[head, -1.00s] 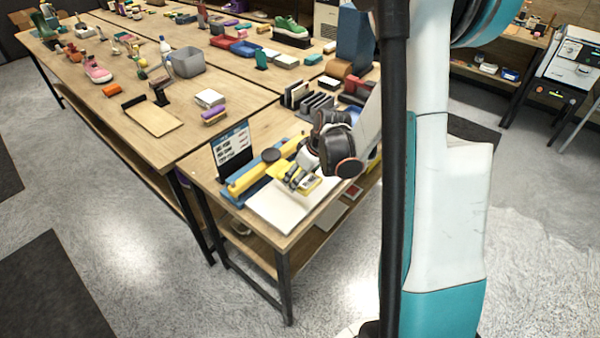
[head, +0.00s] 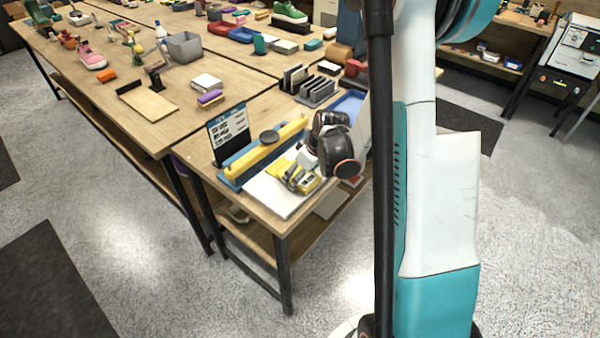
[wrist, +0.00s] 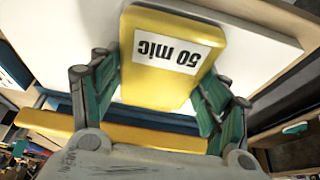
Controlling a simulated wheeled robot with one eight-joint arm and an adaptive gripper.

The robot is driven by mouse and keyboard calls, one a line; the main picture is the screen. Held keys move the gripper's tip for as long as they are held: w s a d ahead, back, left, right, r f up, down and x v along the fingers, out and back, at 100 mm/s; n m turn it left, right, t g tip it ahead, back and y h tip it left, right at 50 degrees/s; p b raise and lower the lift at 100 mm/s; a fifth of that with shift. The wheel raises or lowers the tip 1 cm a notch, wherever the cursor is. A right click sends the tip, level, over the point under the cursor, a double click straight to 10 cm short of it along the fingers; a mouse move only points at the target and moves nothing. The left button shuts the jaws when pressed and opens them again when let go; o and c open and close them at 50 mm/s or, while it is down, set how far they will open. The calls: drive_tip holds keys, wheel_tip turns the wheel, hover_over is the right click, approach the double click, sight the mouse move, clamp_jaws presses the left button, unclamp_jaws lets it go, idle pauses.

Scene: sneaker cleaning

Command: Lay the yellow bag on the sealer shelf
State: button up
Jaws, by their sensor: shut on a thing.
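A yellow bag (wrist: 170,55) with a white "50 mic" label sits between the green fingers of my gripper (head: 304,182), which is shut on it. The sealer has a blue base and a long yellow arm (head: 262,152); the arm also crosses the wrist view (wrist: 115,131) below the bag. Its white shelf (head: 272,197) lies in front, at the table corner, and also shows in the wrist view (wrist: 255,60). My gripper and the bag are over the shelf. Whether the bag touches the shelf I cannot tell. In the head view my wrist partly hides the bag.
A dark sign (head: 229,134) stands behind the sealer. A blue tray (head: 348,104) and a grey rack (head: 316,92) are farther back. A wooden board (head: 150,102) lies on the neighbouring table. The table's front edge runs close to the shelf.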

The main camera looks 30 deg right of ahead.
drive_tip(key=o, duration=1.2)
drive_tip(key=shift+c, duration=0.2)
drive_tip(key=v, duration=1.2)
drive_tip(key=shift+w+r, duration=0.1)
